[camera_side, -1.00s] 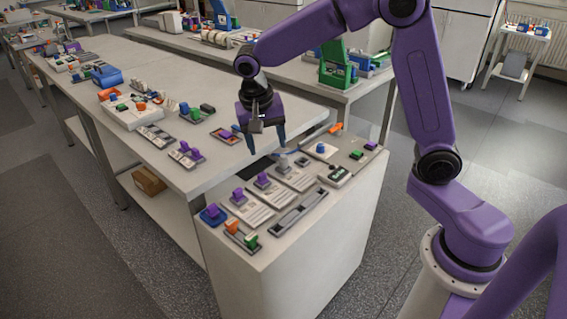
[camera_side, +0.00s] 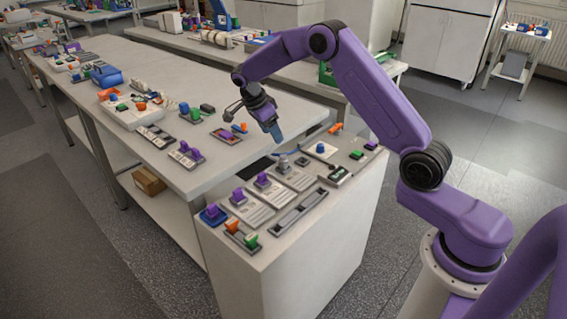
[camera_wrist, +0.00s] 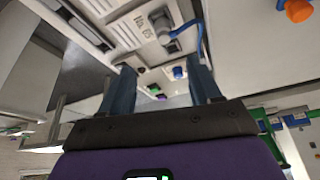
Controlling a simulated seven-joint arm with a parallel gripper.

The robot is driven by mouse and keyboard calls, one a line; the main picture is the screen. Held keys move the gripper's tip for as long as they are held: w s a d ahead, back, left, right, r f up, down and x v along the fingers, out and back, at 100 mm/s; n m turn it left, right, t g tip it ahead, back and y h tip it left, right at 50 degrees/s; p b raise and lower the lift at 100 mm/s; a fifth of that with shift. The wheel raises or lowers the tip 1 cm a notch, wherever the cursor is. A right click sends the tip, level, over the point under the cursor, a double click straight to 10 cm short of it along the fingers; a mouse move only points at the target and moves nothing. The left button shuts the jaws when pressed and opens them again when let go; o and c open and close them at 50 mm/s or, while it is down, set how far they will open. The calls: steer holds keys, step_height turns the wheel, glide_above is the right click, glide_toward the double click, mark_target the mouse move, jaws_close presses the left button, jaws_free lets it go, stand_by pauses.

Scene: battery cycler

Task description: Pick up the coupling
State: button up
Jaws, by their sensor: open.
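What looks like the coupling is a small grey fitting (camera_side: 283,162) at the back of the near cabinet top, behind the grey plates. In the wrist view a grey fitting (camera_wrist: 162,27) stands beside the "No. 05" plate, with a blue curved piece at its right; I cannot be sure that it is the coupling. My gripper (camera_side: 278,135) is tilted above and behind the grey fitting, apart from it. Its two blue fingers (camera_wrist: 163,88) are spread in the wrist view, with nothing held between them.
The cabinet top (camera_side: 262,258) holds grey plates with purple knobs (camera_side: 262,180), a long slotted rail (camera_side: 298,212) and a blue knob (camera_side: 320,149). The long bench (camera_side: 215,175) on the left carries several small parts. The air around my gripper looks clear.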

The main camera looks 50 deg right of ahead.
mark_target(283, 156)
steer(key=x, duration=0.8)
steer(key=shift+a, duration=0.1)
steer(key=shift+w+x, duration=0.2)
steer(key=shift+x, duration=1.2)
steer(key=shift+w+x, duration=0.2)
steer(key=shift+x, duration=1.15)
jaws_close()
